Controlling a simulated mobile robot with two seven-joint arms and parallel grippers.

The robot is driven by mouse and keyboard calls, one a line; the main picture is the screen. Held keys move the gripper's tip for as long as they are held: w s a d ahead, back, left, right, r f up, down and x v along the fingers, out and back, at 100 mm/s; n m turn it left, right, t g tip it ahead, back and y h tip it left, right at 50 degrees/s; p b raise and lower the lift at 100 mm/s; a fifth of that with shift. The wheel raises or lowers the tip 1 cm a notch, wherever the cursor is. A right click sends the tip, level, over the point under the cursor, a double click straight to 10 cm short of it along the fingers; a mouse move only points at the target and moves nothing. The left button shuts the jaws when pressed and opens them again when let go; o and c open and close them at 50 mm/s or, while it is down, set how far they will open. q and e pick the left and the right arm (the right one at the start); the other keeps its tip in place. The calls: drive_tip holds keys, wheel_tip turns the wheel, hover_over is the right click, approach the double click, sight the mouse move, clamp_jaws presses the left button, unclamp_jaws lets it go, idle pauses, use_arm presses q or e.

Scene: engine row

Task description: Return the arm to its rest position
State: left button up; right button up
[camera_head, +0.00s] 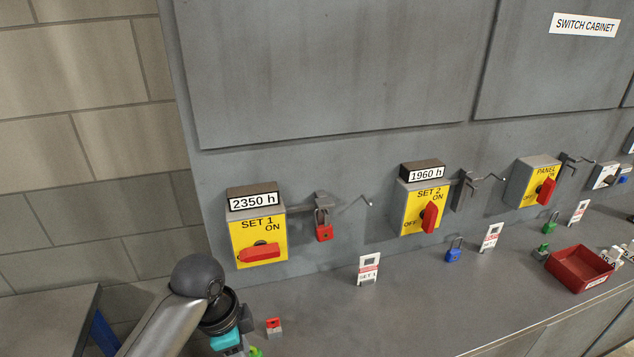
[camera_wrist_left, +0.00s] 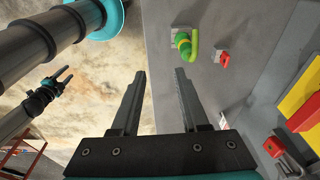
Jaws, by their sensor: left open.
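My left arm (camera_head: 165,320) comes in at the bottom left of the head view, in front of the bench and beside the SET 1 switch. Its gripper does not show clearly there. In the left wrist view my left gripper (camera_wrist_left: 160,72) is open, with its two fingers apart and nothing between them. It is apart from the bench top (camera_wrist_left: 222,85), which lies to its right in that view. My right gripper (camera_wrist_left: 62,76) shows small at the left of the wrist view; its jaw opening is too small to judge.
The SET 1 switch (camera_head: 262,242) has its red handle level. A red padlock (camera_head: 323,232) hangs beside it. A white tag (camera_head: 368,270) stands on the bench. A red tray (camera_head: 580,268) is at right.

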drive_tip(key=w+t, duration=0.1)
drive_tip(key=w, duration=0.5)
use_arm(q)
drive_tip(key=s+a+f+n+t+y, duration=0.1)
drive_tip(key=s+a+n+t, duration=0.2)
drive_tip(key=s+n, duration=1.05)
drive_tip(key=s+f+m+g+b, duration=0.3)
drive_tip(key=f+b, duration=0.8)
drive_tip(key=f, duration=2.2)
drive_tip(key=s+a+f+b, duration=0.1)
drive_tip(key=s+f+b, duration=0.2)
drive_tip(key=s+f, duration=0.2)
drive_tip(key=s+a+f+n+b, duration=0.1)
drive_tip(key=s+f+b, duration=0.3)
drive_tip(key=f, duration=0.8)
drive_tip(key=s+a+f+b, duration=0.1)
drive_tip(key=s+f+b, duration=0.3)
drive_tip(key=s+f, duration=0.3)
drive_tip(key=shift+f, duration=0.8)
use_arm(e)
wheel_tip(320, 180, down, 22)
drive_tip(key=s, duration=0.2)
drive_tip(key=shift+s+g, duration=0.25)
drive_tip(key=shift+g, duration=0.05)
